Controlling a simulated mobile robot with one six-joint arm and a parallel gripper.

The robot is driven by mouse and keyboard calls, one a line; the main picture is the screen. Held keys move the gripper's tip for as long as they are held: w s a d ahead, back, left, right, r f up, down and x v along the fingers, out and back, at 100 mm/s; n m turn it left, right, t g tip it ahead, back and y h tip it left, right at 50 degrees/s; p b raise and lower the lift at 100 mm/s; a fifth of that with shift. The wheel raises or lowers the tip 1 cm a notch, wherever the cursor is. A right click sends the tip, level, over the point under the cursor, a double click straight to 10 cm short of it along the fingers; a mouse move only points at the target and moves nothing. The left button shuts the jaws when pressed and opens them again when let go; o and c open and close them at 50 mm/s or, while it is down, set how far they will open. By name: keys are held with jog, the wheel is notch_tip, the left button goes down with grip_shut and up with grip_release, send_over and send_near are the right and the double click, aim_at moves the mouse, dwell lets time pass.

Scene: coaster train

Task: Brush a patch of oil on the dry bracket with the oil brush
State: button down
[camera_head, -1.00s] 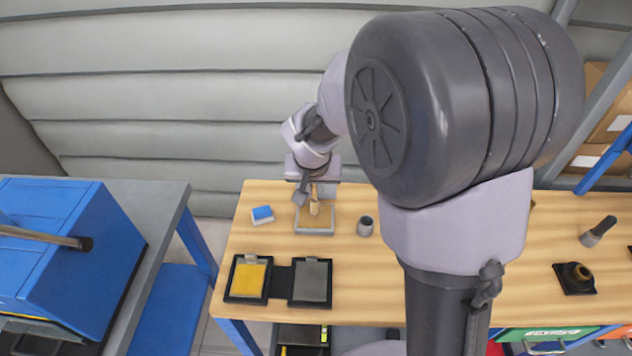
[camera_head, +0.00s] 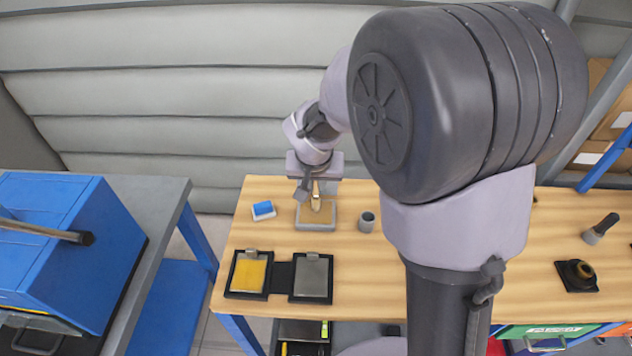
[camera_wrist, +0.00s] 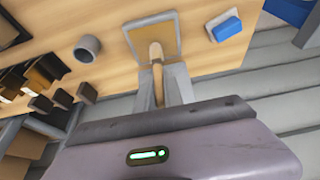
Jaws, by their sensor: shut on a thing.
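My gripper (camera_head: 310,190) is shut on the wooden-handled oil brush (camera_head: 316,203); the wrist view also shows the brush (camera_wrist: 156,56) between my two grey fingers (camera_wrist: 162,88). The brush reaches over a square grey-rimmed tray (camera_head: 316,229) with a tan inside. I cannot tell whether its tip touches the tray. Two black-framed plates stand nearer on the bench: one with a yellow face (camera_head: 249,273) and, right of it, one with a plain grey face (camera_head: 311,279), which looks like the dry bracket. My gripper is behind both plates and apart from them.
A blue-and-white block (camera_head: 263,210) lies left of the tray. A small grey cup (camera_head: 367,222) stands right of it. A blue machine (camera_head: 75,250) is on a separate table at left. A black fitting (camera_head: 577,275) sits on the bench at right. Open wood lies between tray and plates.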

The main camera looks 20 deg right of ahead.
jog(key=shift+s+f+b, duration=0.1)
jog(key=shift+f+b, duration=0.35)
jog(key=shift+b, duration=0.15)
dwell(1.3)
notch_tip(320, 180, up, 7)
jog(key=p, duration=0.5)
jog(key=shift+r, duration=0.15)
dwell(0.5)
